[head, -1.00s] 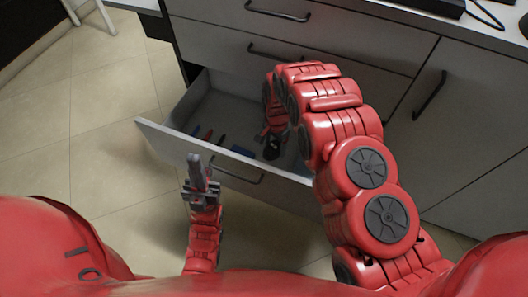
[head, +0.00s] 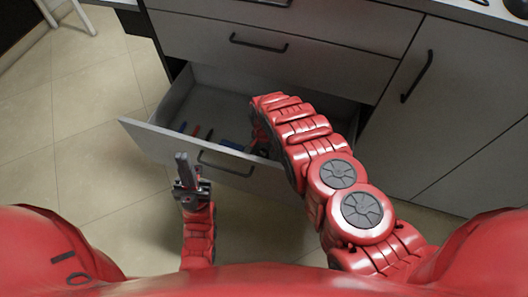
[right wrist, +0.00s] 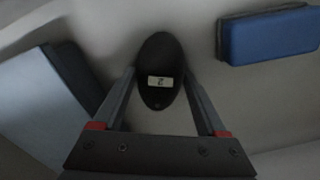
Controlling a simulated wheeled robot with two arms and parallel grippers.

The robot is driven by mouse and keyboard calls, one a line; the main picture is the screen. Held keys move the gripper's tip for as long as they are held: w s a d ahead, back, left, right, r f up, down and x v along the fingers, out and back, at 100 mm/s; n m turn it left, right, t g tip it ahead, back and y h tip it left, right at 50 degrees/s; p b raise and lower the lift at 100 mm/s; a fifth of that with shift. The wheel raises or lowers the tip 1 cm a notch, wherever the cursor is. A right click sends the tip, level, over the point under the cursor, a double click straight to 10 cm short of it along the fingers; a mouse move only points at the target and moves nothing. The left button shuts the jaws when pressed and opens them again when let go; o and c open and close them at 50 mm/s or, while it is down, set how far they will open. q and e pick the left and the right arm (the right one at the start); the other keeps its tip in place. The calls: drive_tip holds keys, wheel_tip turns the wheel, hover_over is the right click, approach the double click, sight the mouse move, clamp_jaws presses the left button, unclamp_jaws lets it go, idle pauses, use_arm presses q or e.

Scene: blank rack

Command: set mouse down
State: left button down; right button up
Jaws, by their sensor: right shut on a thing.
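A black oval mouse (right wrist: 158,48) with a small pale label on its underside or top shows in the right wrist view. My right gripper (right wrist: 159,80) is shut on it, with one finger along each side. In the head view my right arm reaches down into the open drawer (head: 160,138), and its links largely hide the gripper and the mouse. I cannot tell whether the mouse touches the drawer floor. My left gripper (head: 183,163) stands outside, in front of the drawer front, with its fingers close together and nothing visible between them.
A blue block-like item (right wrist: 268,35) lies in the drawer right of the mouse in the wrist view. Red and dark slim items (head: 195,131) lie at the drawer's left. A grey box-like shape (right wrist: 45,95) is left in the wrist view. Closed drawers (head: 330,62) rise above.

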sight(264, 152)
drive_tip(key=shift+r, duration=0.1)
drive_tip(key=shift+f, duration=0.2)
drive_tip(key=o, duration=1.3)
drive_tip(key=shift+r, duration=0.1)
drive_tip(key=shift+w+r, duration=0.15)
drive_tip(key=shift+r, duration=0.55)
drive_tip(key=shift+r+p, duration=0.6)
drive_tip(key=shift+r, duration=4.8)
